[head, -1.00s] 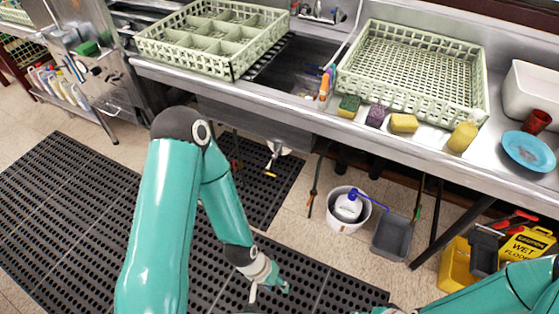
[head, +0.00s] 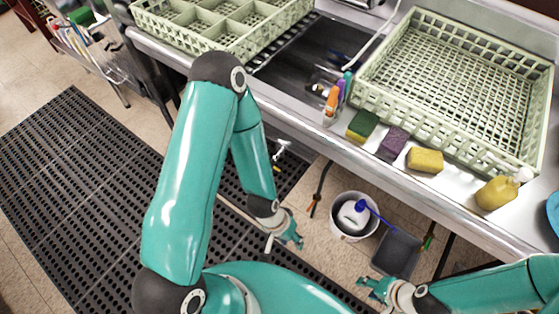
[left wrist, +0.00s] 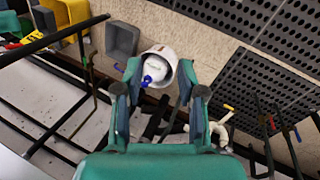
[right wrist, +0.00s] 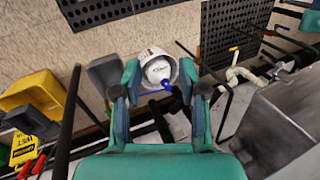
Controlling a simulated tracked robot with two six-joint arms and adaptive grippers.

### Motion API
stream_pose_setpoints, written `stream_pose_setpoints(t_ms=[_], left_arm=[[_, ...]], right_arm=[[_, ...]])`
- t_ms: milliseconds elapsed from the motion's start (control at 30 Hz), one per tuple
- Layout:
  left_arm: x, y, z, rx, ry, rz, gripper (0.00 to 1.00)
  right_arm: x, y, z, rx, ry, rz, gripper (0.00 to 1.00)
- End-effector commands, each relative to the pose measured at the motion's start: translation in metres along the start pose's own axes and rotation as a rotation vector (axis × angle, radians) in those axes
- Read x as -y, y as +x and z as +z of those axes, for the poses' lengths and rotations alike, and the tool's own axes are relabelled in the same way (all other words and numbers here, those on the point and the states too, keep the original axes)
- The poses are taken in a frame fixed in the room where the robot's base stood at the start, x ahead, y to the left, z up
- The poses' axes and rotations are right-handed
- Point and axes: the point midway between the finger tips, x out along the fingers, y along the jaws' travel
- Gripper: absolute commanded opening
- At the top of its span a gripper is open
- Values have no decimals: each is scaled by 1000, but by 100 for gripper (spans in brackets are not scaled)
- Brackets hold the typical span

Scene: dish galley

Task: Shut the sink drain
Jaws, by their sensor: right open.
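The sink basin (head: 300,72) is set in the steel counter between the two racks. Under it hangs a white drain pipe (head: 281,150) with a small yellow handle (head: 276,168). In the left wrist view the yellow handle (left wrist: 228,107) is right of the fingers; in the right wrist view the handle (right wrist: 233,49) is at upper right. My left gripper (head: 294,240) is open and empty, below the counter front and apart from the handle. My right gripper (head: 370,287) is open and empty, lower and further right.
A white bucket (head: 338,229) with a white jug and a grey bin (head: 395,255) stand on the floor under the counter. A yellow wet-floor sign (right wrist: 22,146) is further along. Black mats (head: 80,200) cover the floor.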

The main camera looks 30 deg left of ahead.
Motion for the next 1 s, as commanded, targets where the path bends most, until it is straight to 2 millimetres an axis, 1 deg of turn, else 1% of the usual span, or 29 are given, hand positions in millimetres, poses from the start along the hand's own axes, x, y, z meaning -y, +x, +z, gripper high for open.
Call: stream_pose_setpoints(t_ms=[267, 300, 433, 533, 567, 667, 700, 767, 800, 833, 900, 933, 1000], left_arm=[[0, 0, 0, 1, 0, 0, 40], [0, 0, 0, 1, 0, 0, 40], [5, 5, -1, 6, -20, -4, 40], [20, 21, -4, 29, -90, -16, 40], [27, 28, -5, 39, -124, -20, 40], [55, 58, -10, 93, -282, -31, 40], [67, 72, -13, 121, -364, -30, 40], [86, 94, -17, 168, -507, -18, 40], [98, 108, -22, 200, -608, -1, 40], [107, 118, -26, 225, -688, 18, 40], [125, 140, -38, 281, -874, 81, 40], [132, 148, -44, 304, -952, 116, 40], [148, 164, -63, 351, -1121, 217, 40]], right_arm=[[0, 0, 0, 1, 0, 0, 42], [0, 0, 0, 1, 0, 0, 43], [-2, 5, 0, 1, 0, 0, 65], [-7, 19, 0, 1, 0, 0, 82], [-9, 25, 0, 1, 0, 0, 82], [-19, 53, 0, 1, 0, 0, 82], [-24, 66, 0, 1, 0, 0, 82], [-32, 88, 0, 1, 0, 0, 82], [-37, 103, 0, 1, 0, 0, 82], [-42, 115, 0, 1, 0, 0, 82], [-51, 142, 0, 1, 0, 0, 82], [-55, 153, 0, 1, 0, 0, 82], [-65, 179, -1, 1, 0, 0, 82]])
